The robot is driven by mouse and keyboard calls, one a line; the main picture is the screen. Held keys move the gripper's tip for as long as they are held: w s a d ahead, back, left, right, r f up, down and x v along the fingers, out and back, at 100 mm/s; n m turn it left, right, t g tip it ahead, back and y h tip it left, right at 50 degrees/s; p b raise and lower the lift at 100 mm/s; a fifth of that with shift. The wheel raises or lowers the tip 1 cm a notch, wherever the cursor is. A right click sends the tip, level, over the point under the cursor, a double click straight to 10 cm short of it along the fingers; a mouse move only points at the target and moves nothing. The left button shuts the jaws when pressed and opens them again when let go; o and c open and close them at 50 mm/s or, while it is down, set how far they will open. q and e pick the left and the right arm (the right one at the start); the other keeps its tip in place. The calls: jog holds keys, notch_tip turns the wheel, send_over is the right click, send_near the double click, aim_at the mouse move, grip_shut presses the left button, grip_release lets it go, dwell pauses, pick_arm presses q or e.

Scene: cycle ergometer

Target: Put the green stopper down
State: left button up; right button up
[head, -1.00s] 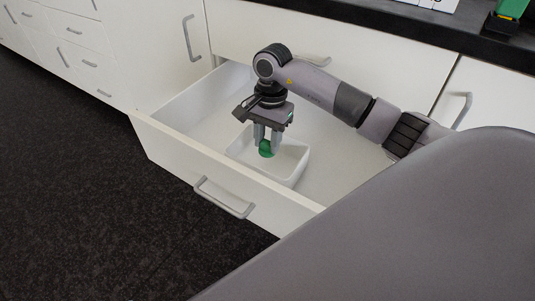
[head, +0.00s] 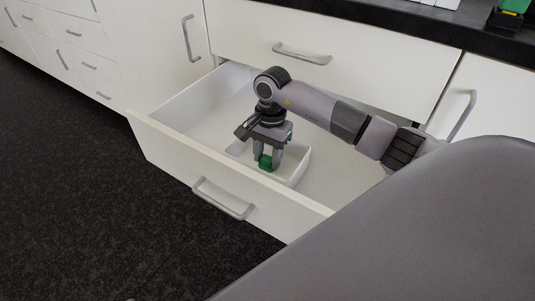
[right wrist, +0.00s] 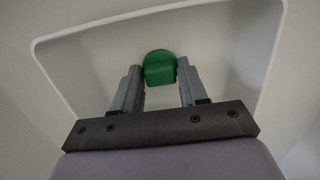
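The green stopper (head: 265,162) is between the fingertips of my right gripper (head: 266,160), low inside a white tray (head: 297,171) in the open drawer. In the right wrist view, the stopper (right wrist: 159,69) has a finger against each side, so the right gripper (right wrist: 160,75) looks shut on it. The tray's rim (right wrist: 75,33) surrounds it there. I cannot tell whether the stopper touches the tray floor. My left gripper is not in view.
The open white drawer (head: 165,145) has a front panel with a grey handle (head: 222,198). Its floor is bare around the tray. A dark worktop (head: 400,32) runs above, with a green and black object (head: 510,14) at the far right.

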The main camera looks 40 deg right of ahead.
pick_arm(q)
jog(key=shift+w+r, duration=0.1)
pick_arm(e)
jog(key=shift+o, duration=0.8)
jog(key=shift+r, duration=0.1)
jog(key=shift+r+p, duration=0.55)
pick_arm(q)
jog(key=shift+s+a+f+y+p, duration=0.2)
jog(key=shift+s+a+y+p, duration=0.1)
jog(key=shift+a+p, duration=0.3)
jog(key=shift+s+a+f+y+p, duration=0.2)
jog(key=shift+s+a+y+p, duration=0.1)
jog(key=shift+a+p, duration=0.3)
pick_arm(e)
notch_tip(320, 180, up, 12)
jog(key=d, duration=0.1)
jog(key=shift+w+f, duration=0.2)
jog(key=shift+w, duration=0.05)
jog(key=shift+d, duration=0.1)
